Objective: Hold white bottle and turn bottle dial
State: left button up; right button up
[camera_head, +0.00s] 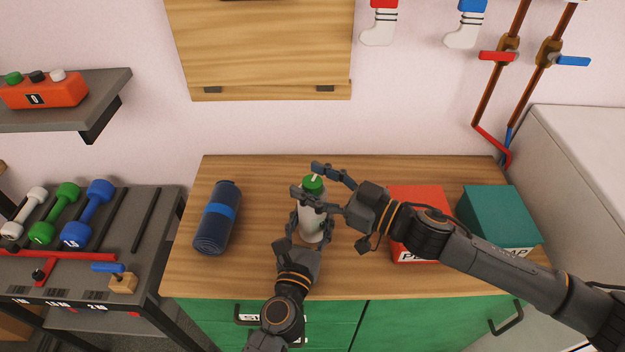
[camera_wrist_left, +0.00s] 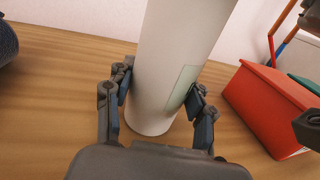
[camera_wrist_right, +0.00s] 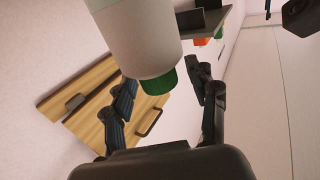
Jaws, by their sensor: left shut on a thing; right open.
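The white bottle (camera_head: 312,222) stands upright on the wooden cabinet top, with a green dial (camera_head: 313,184) on its top. My left gripper (camera_head: 308,228) is shut on the bottle's lower body; the left wrist view shows its fingers on both sides of the white body (camera_wrist_left: 165,75). My right gripper (camera_head: 318,180) is open, with its fingers on either side of the green dial. In the right wrist view the dial (camera_wrist_right: 161,83) shows between the spread fingers (camera_wrist_right: 165,95), with a visible gap on the right. Contact on the left side cannot be told.
A rolled blue mat (camera_head: 217,218) lies left of the bottle. A red box (camera_head: 418,200) and a teal box (camera_head: 497,215) stand to the right, partly behind my right arm. A dumbbell rack (camera_head: 120,235) stands at the left. The cabinet top between mat and bottle is clear.

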jog(key=shift+w+a, duration=0.1)
jog(key=shift+a, duration=0.05)
jog(key=shift+c, duration=0.2)
jog(key=c, duration=1.1)
jog(key=shift+c, duration=0.2)
